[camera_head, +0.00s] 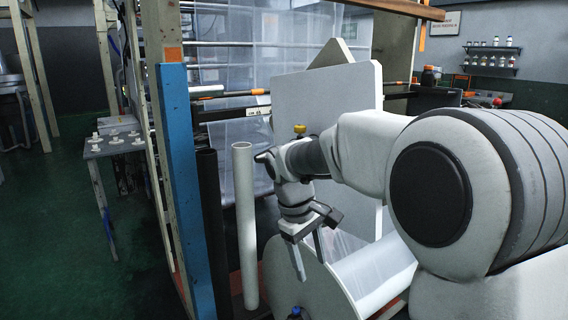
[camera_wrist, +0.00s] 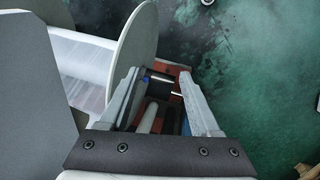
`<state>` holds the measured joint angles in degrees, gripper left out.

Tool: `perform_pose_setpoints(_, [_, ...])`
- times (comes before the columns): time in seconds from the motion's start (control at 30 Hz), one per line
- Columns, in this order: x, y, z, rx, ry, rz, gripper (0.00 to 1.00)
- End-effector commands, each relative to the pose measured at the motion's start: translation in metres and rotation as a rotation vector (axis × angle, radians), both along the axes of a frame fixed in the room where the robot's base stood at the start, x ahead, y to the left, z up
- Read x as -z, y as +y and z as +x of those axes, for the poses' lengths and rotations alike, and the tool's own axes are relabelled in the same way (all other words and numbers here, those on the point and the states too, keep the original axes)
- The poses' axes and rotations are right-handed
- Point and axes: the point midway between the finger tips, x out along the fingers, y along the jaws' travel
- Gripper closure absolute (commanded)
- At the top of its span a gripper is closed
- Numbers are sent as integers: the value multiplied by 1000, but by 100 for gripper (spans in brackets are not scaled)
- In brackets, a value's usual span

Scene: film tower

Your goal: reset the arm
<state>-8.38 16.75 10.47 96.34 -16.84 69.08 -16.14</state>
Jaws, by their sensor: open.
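My gripper (camera_head: 311,258) hangs at the end of my arm, pointing down, in front of the film roll. In the wrist view my gripper (camera_wrist: 160,80) has its two fingers spread apart with nothing held between them. A large roll of clear film (camera_head: 375,272) with a round white end disc (camera_head: 305,285) lies just below and beside the fingers. The roll also shows at the upper left of the wrist view (camera_wrist: 85,62). I cannot tell from these views whether a finger touches the disc.
A blue post (camera_head: 187,190), a black tube (camera_head: 211,225) and a white tube (camera_head: 245,225) stand left of my gripper. White panels (camera_head: 330,105) rise behind my arm. A small table (camera_head: 112,146) stands at the far left. Green floor (camera_head: 60,240) lies open at left.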

Motion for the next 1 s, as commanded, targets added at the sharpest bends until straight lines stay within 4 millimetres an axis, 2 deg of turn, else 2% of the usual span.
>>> perform_pose_setpoints(0.03, [-13,-8,-12,33,-31,12,37])
perform_pose_setpoints(0.2, [-40,-31,-52,143,-119,61,37])
perform_pose_setpoints(0.43, [-61,-56,-109,298,-240,144,37])
perform_pose_setpoints(0.7, [-63,-77,-175,478,-375,263,37])
perform_pose_setpoints(1.0, [-47,-86,-226,634,-492,389,37])
